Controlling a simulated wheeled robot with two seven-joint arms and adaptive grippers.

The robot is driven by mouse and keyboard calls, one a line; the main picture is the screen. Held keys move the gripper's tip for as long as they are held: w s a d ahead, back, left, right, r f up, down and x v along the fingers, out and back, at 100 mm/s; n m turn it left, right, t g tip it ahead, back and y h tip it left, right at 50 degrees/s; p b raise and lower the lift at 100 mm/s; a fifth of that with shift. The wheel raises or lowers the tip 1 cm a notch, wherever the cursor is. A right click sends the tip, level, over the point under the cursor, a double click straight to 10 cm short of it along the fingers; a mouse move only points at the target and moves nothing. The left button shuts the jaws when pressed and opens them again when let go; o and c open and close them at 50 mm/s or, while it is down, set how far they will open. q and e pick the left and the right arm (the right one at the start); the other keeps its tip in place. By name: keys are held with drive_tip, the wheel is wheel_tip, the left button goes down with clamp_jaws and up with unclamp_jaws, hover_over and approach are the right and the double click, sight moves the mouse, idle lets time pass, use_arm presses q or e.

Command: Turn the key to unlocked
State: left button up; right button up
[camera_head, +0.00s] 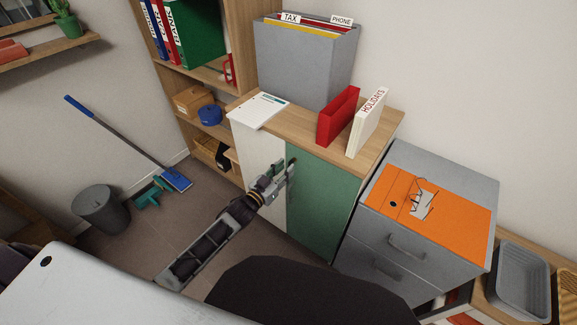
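A low cabinet has a white left door (257,150) and a green right door (322,197), both closed. My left gripper (285,167) is at the upper left part of the green door, by the seam between the two doors. Its fingers point at the door front, and whether they are open or shut on something is too small to tell. The key and its lock cannot be made out; the fingers cover that spot. My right gripper is not in view.
A red box file (338,116), a white HOLIDAYS binder (367,122) and papers (259,110) are on the cabinet top. A grey drawer unit (395,258) with an orange folder (425,208) stands to the right. A bin (101,210) and broom (125,141) are at left. A dark rounded shape is in the foreground.

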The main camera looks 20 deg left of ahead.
use_arm(q)
drive_tip(key=x, duration=0.3)
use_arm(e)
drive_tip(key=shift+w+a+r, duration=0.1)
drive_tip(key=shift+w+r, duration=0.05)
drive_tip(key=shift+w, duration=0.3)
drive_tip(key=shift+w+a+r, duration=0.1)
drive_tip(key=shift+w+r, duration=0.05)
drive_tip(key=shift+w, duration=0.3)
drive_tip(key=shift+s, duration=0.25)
use_arm(q)
clamp_jaws()
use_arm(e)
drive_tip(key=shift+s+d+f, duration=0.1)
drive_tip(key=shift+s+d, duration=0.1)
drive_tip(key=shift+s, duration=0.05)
